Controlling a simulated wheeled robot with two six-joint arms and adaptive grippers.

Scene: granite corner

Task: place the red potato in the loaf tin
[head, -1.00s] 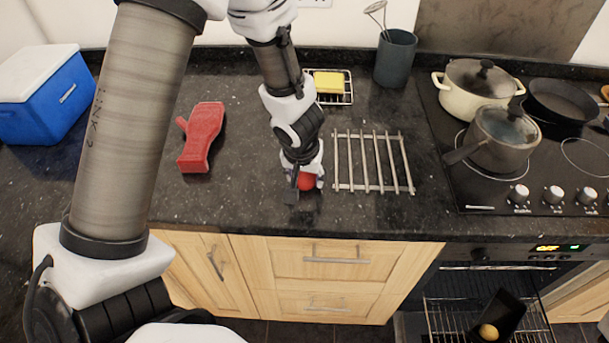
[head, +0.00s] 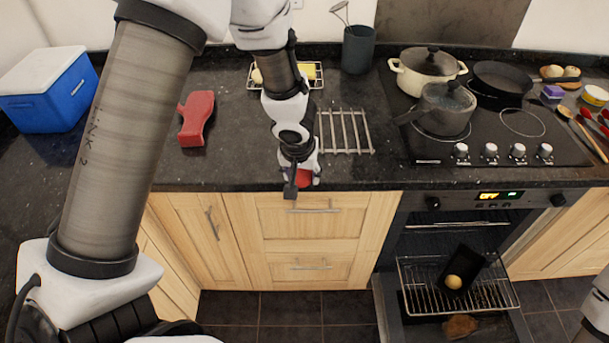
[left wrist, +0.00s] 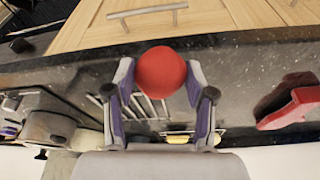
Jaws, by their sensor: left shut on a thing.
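The red potato (head: 304,177) is held in my left gripper (head: 302,182), near the counter's front edge; the gripper partly hides it in the head view. In the left wrist view the round red potato (left wrist: 161,71) sits between the two fingers. The dark loaf tin (head: 480,270) stands tilted-looking on the pulled-out oven rack, low and to the right of my left gripper. A yellowish round thing (head: 454,283) lies in the tin. My right gripper is out of view.
The oven is open, with its wire rack (head: 420,300) out and a brown lump (head: 460,326) below it. A cooling rack (head: 344,132), red object (head: 196,118), blue cooler (head: 48,92) and saucepan (head: 445,108) stand on the worktop and hob. Drawer fronts lie below the counter edge.

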